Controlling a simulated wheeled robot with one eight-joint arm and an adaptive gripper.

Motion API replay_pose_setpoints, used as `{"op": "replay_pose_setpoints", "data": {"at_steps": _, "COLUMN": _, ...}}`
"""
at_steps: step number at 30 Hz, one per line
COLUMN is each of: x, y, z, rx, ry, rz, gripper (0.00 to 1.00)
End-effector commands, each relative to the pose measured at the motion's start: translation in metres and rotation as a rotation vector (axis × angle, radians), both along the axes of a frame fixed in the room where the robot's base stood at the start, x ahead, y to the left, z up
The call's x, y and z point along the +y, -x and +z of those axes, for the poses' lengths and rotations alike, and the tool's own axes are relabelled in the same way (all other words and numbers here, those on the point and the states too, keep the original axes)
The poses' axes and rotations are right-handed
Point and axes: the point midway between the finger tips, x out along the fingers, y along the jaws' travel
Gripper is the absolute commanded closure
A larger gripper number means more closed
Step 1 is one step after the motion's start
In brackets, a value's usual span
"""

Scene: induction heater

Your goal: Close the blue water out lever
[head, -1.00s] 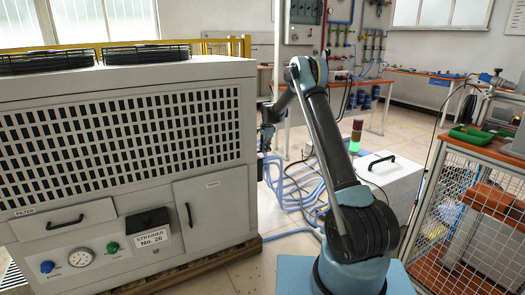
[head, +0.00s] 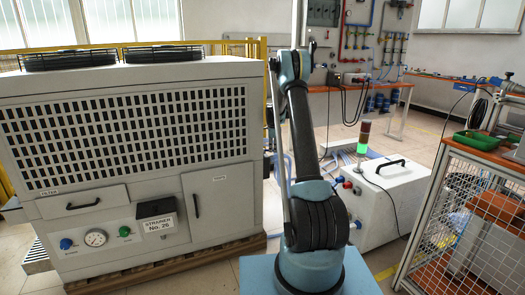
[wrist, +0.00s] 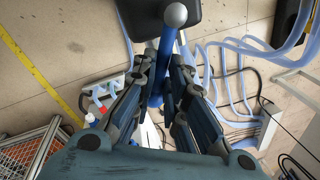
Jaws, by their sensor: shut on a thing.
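In the wrist view, a blue lever (wrist: 166,48) with a grey ball end (wrist: 175,14) stands between the fingers of my gripper (wrist: 162,72). The fingers are shut on its lower shaft, and the ball end sticks out past them. A dark block (wrist: 150,18) sits behind the lever's upper end. The lever's base is hidden by my fingers. In the head view, the lever is not clearly seen; my arm and the side of the big grey cabinet (head: 222,180) cover that area.
A white box with a black handle (head: 385,205) stands on the floor to the right of my arm. Pale blue hoses (wrist: 235,75) run on the floor. A wire-mesh bench (head: 465,215) stands at the far right.

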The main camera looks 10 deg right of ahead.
Motion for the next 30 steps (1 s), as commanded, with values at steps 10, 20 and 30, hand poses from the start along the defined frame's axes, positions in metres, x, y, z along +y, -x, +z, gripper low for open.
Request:
{"op": "replay_pose_setpoints", "data": {"at_steps": 10, "x": -0.0241, "y": -0.0006, "z": 0.0009, "rx": -0.007, "ry": 0.008, "rz": -0.051, "gripper": 1.00}}
{"op": "replay_pose_setpoints", "data": {"at_steps": 20, "x": -0.0236, "y": 0.0000, "z": 0.0008, "rx": -0.006, "ry": 0.008, "rz": -0.050, "gripper": 0.68}}
{"op": "replay_pose_setpoints", "data": {"at_steps": 30, "x": -0.0191, "y": 0.0014, "z": 0.0015, "rx": -0.003, "ry": 0.004, "rz": -0.045, "gripper": 0.68}}
